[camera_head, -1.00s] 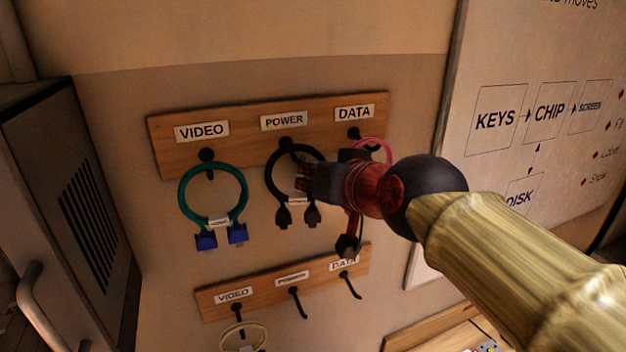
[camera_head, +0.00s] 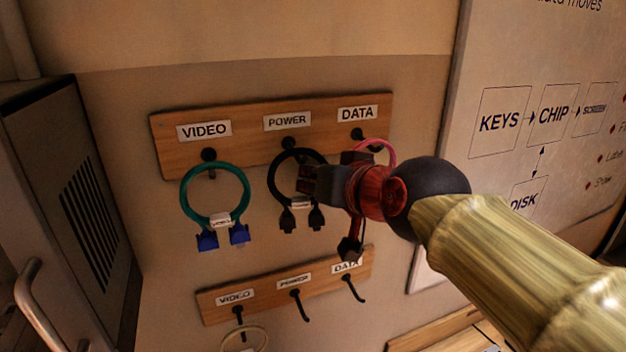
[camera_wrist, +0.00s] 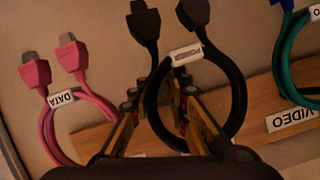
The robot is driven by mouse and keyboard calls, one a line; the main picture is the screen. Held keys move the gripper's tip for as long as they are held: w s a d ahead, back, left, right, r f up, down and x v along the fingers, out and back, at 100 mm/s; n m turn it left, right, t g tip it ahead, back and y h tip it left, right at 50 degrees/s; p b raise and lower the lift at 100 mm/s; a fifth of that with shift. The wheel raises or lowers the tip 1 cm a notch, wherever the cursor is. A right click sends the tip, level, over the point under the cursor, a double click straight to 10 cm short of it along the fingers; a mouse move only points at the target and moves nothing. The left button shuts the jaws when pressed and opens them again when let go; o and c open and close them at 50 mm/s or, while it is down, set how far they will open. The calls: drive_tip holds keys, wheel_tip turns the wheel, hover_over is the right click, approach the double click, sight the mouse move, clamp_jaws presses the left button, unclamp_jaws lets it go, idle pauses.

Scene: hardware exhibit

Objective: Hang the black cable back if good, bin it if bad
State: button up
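The black cable (camera_head: 274,178) hangs as a loop from the upper POWER peg (camera_head: 289,144), its two plugs pointing down. In the wrist view, upside down, the black cable (camera_wrist: 238,120) carries a white tag (camera_wrist: 186,54) lettered POWER. My gripper (camera_head: 308,180) is at the loop's right side in the head view. In the wrist view the two fingers of my gripper (camera_wrist: 160,108) are apart, with one strand of the loop between them. I cannot tell whether they touch it. No damage is plain on the visible part.
A teal cable (camera_head: 184,192) with blue plugs hangs at VIDEO on the left. A pink cable (camera_wrist: 49,135) hangs at DATA, close beside my gripper. Below is a lower board (camera_head: 213,308) with pegs; a pale cable (camera_head: 228,336) hangs from its VIDEO peg. A grey cabinet (camera_head: 90,190) stands left.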

drive_tip(key=o, duration=0.5)
drive_tip(key=shift+o, duration=0.2)
drive_tip(key=v, duration=1.1)
drive_tip(key=s+d+f+g+h+b, duration=0.1)
drive_tip(key=f+b, duration=0.5)
drive_tip(key=f, duration=1)
drive_tip(key=s+d+f+g+h+b, duration=0.2)
drive_tip(key=s+d+f+b, duration=0.4)
drive_tip(key=f, duration=1)
drive_tip(key=s+d+f+g+h+b, duration=0.1)
drive_tip(key=s+d+f+g+b, duration=0.2)
drive_tip(key=f, duration=1.4)
drive_tip(key=s+g+b, duration=0.1)
drive_tip(key=s+b, duration=0.1)
drive_tip(key=b, duration=0.1)
drive_tip(key=shift+s+d+b, duration=0.25)
drive_tip(key=shift+b, duration=0.05)
